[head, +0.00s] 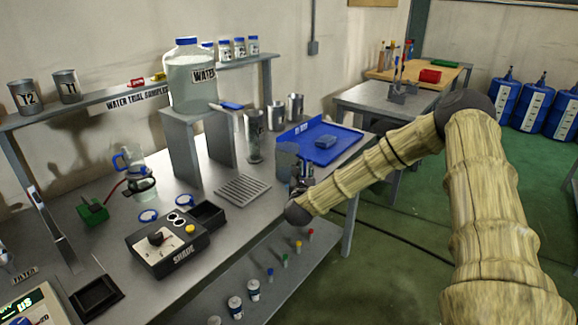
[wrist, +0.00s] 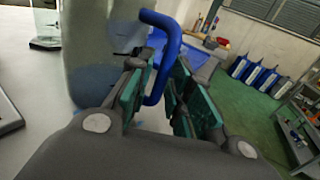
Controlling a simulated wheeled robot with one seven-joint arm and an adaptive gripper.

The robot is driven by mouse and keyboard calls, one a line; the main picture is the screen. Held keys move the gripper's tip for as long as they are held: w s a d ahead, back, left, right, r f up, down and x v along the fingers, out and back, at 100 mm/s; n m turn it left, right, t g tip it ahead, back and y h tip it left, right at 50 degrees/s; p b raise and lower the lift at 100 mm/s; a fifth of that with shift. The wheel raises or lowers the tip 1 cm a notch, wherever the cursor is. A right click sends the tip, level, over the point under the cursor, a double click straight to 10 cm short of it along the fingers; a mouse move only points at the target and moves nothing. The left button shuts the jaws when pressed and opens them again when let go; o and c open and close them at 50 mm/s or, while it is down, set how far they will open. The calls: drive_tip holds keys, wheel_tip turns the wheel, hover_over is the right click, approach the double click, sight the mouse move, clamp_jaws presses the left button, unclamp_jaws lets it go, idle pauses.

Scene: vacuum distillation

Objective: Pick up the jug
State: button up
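The jug (wrist: 95,45) fills the upper left of the wrist view, a cloudy grey, see-through body with a blue handle (wrist: 166,45). My gripper (wrist: 160,78) is open, with its green-padded fingers on either side of the handle. A gap shows between the handle and the right finger; I cannot tell whether the left finger touches it. In the head view the jug (head: 287,158) stands at the bench's front edge, partly hidden by my gripper (head: 300,180).
A blue tray (head: 335,150) lies just behind the jug. Metal cups (head: 276,115), a drain grate (head: 242,190) and a stand with a large water bottle (head: 191,85) are to the left. A control box (head: 168,245) sits nearer. Green floor is open on the right.

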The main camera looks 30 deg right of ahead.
drive_tip(key=shift+c, duration=0.5)
clamp_jaws()
drive_tip(key=shift+r, duration=0.2)
